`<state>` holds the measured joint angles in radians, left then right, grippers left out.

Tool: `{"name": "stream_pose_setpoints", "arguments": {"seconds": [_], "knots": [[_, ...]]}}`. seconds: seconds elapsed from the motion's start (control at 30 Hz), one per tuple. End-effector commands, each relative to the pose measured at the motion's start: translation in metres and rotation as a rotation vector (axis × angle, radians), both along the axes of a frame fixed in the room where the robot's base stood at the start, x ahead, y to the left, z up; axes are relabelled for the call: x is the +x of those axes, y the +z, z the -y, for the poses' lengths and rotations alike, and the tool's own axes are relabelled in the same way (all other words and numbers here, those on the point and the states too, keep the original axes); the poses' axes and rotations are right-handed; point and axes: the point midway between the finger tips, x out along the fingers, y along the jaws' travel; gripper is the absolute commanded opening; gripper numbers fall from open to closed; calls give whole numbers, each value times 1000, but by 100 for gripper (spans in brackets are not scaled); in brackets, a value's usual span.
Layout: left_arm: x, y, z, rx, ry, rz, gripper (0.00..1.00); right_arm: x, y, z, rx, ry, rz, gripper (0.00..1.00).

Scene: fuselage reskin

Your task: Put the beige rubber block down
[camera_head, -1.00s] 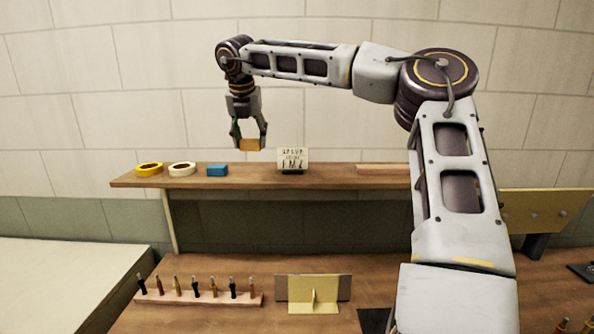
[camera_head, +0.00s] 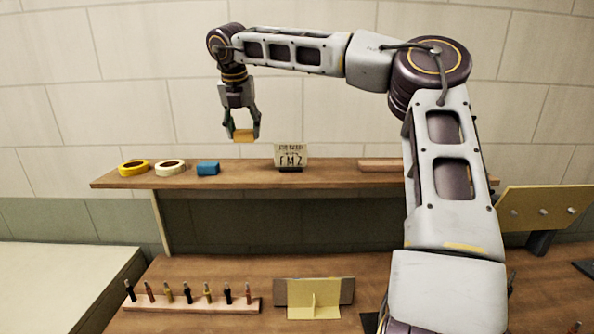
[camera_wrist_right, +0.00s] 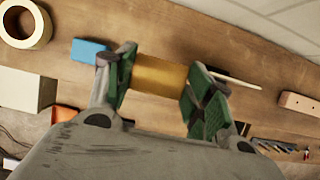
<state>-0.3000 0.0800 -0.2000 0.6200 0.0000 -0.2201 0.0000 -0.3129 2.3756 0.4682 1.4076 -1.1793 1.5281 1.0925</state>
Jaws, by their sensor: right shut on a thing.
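The beige rubber block (camera_head: 243,136), yellow-tan in colour, is held in my right gripper (camera_head: 242,132) above the wooden shelf, in the gap between the blue block and the sign. In the right wrist view the block (camera_wrist_right: 160,75) sits between the two green-padded fingers of the right gripper (camera_wrist_right: 158,82), which are shut on it. It is apart from the shelf (camera_head: 235,174) in the head view. My left gripper does not show in either view.
On the shelf stand a yellow tape roll (camera_head: 133,168), a cream tape roll (camera_head: 170,167), a blue block (camera_head: 208,168) and a small sign (camera_head: 290,156). A wooden bar (camera_head: 380,165) lies further right. Below, a rack (camera_head: 190,304) holds several small tools.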

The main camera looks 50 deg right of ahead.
Motion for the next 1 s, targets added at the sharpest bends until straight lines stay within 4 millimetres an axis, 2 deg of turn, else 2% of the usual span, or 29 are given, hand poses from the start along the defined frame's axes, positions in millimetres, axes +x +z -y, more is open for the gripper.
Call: {"name": "stream_pose_setpoints", "arguments": {"seconds": [0.27,0.63,1.0], "knots": [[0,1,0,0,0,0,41,0,-10,0,0,-1,-2,34],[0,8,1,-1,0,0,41,0,-56,0,1,0,0,34],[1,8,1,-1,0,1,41,0,-62,0,-1,-1,1,34]]}}
